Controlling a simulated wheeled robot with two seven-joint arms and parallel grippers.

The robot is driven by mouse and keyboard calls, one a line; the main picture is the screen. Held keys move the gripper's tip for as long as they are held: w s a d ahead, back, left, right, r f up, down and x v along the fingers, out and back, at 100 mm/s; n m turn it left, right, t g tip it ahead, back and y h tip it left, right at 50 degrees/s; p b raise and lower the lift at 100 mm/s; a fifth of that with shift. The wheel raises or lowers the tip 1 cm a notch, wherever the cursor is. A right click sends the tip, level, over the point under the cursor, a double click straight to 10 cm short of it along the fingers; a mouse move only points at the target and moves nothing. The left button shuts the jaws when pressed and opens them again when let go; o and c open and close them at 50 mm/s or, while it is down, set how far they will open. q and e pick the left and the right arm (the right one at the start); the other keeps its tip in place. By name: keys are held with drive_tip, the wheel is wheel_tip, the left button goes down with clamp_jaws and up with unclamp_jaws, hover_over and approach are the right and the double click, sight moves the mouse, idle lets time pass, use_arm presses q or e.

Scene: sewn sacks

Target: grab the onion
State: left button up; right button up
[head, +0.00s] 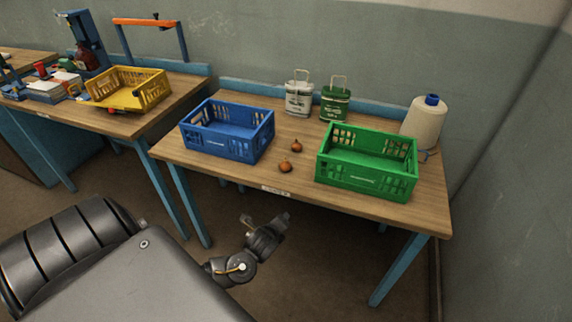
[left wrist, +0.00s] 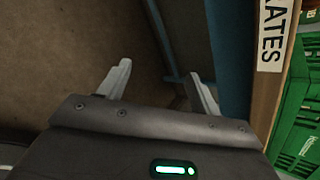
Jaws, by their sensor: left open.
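Two small brown onions lie on the wooden table between the blue and green crates. One onion (head: 296,145) is farther back; the other onion (head: 285,166) is nearer the front edge. My left gripper (head: 265,222) is in front of the table, short of its front edge and apart from both onions. In the left wrist view its two fingers (left wrist: 160,82) are spread with nothing between them. My right gripper is not in view.
A blue crate (head: 215,146) stands left of the onions and a green crate (head: 367,178) right. The labelled table edge (left wrist: 270,60) is close beside my left gripper.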

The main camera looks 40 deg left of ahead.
use_arm(q)
wheel_tip(320, 180, up, 10)
drive_tip(key=w+m+t, duration=0.1)
drive_tip(key=w+m, duration=0.1)
drive_tip(key=m, duration=0.3)
drive_tip(key=m+t+y, duration=0.1)
drive_tip(key=m+t, duration=0.1)
drive_tip(key=m, duration=0.4)
approach(284, 167)
drive_tip(key=b+x, duration=0.1)
drive_tip(key=x, duration=0.3)
drive_tip(key=shift+w+a+f, duration=0.1)
drive_tip(key=shift+w+a, duration=0.05)
drive_tip(key=shift+a, duration=0.05)
drive_tip(key=shift+x, duration=3)
drive_tip(key=shift+d, duration=0.15)
drive_tip(key=c, duration=1)
